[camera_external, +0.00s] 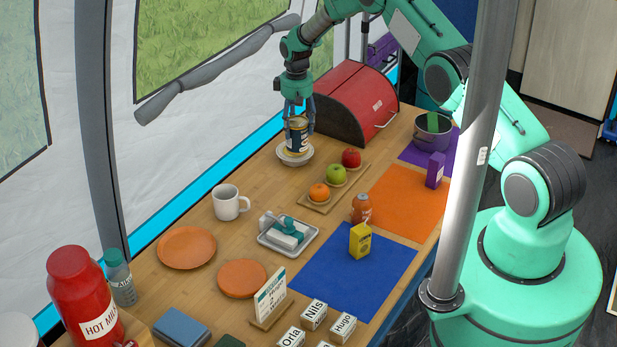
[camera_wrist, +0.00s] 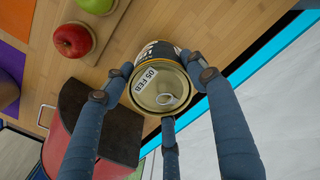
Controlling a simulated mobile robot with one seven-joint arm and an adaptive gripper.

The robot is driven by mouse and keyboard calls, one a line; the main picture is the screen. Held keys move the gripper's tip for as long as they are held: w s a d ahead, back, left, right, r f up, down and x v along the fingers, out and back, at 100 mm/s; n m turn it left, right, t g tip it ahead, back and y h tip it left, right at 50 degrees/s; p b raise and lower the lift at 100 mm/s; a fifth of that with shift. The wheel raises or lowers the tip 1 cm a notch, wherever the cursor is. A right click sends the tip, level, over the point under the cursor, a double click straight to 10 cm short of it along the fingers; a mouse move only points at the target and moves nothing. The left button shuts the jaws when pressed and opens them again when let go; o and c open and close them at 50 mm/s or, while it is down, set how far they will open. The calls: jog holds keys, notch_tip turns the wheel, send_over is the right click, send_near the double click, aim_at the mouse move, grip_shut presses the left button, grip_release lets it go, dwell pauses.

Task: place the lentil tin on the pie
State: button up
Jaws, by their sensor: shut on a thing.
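My gripper (camera_external: 297,118) points down at the back of the wooden counter and is shut on a tin (camera_external: 297,135) with a dark, pale and yellow label. The tin is upright in the external view; its lettering is too small to read there. Directly beneath it is a round white dish (camera_external: 295,160), its contents mostly hidden by the tin; I cannot tell if this is the pie, or if the tin touches it. The wrist view shows the fingers around the tin (camera_wrist: 160,88), its ring-pull lid marked "05 FEB"; the dish is hidden there.
A red bread bin (camera_external: 350,105) stands close behind right of my gripper. A board (camera_external: 318,203) with an orange and two apples lies in front. A white mug (camera_external: 228,203), butter dish (camera_external: 270,240) and orange plates (camera_external: 187,248) are nearer. The tent wall borders the left.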

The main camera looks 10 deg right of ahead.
jog(key=shift+f, duration=1.5)
jog(key=shift+f, duration=0.1)
jog(key=o, duration=1.6)
jog(key=shift+f, duration=0.1)
jog(key=shift+r, duration=0.2)
jog(key=shift+r, duration=5.95)
